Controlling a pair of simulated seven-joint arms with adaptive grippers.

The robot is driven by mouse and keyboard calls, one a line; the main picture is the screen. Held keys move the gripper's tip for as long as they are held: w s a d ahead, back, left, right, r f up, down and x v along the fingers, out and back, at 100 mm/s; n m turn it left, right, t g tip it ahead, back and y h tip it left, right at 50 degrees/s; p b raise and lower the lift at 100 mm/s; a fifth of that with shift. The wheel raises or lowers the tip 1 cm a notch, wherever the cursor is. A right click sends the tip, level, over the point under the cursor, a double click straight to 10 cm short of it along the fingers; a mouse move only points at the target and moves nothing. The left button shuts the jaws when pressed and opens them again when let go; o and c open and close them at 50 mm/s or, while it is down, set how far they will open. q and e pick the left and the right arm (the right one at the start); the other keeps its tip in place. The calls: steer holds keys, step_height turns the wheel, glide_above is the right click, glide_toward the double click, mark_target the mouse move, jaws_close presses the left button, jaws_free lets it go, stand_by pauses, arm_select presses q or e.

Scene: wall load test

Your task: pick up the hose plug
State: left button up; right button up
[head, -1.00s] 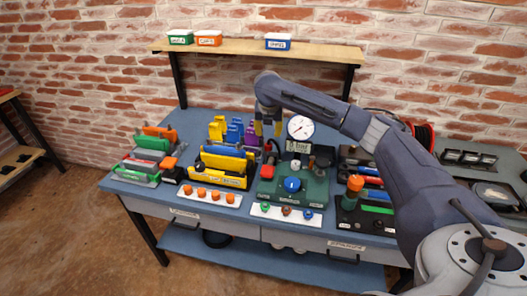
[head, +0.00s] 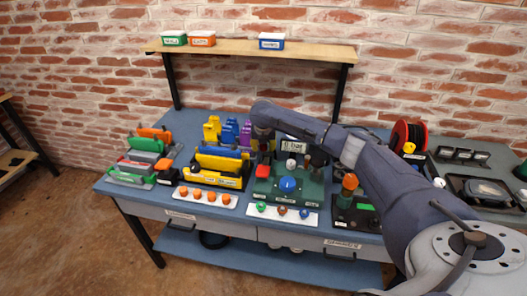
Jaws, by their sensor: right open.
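My right gripper (head: 264,143) reaches in from the right over the back of the green test block (head: 311,190), low above the bench. Its fingers are small and partly hidden by its own wrist, and they point down with the jaws open. A red part (head: 262,171) stands on the left end of the green block, just below the gripper. I cannot tell for sure which part is the hose plug; the area under the gripper is partly covered. My left gripper is not in view.
The yellow rack (head: 218,177) is close to the gripper's left, with blue and purple holders behind. A blue knob (head: 288,184) sits on the green block. The wall shelf (head: 235,50) carries small labelled boxes. A red reel (head: 408,136) is at right.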

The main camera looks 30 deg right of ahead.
steer(key=shift+x, duration=1.7)
steer(key=shift+c, duration=0.3)
jaws_close()
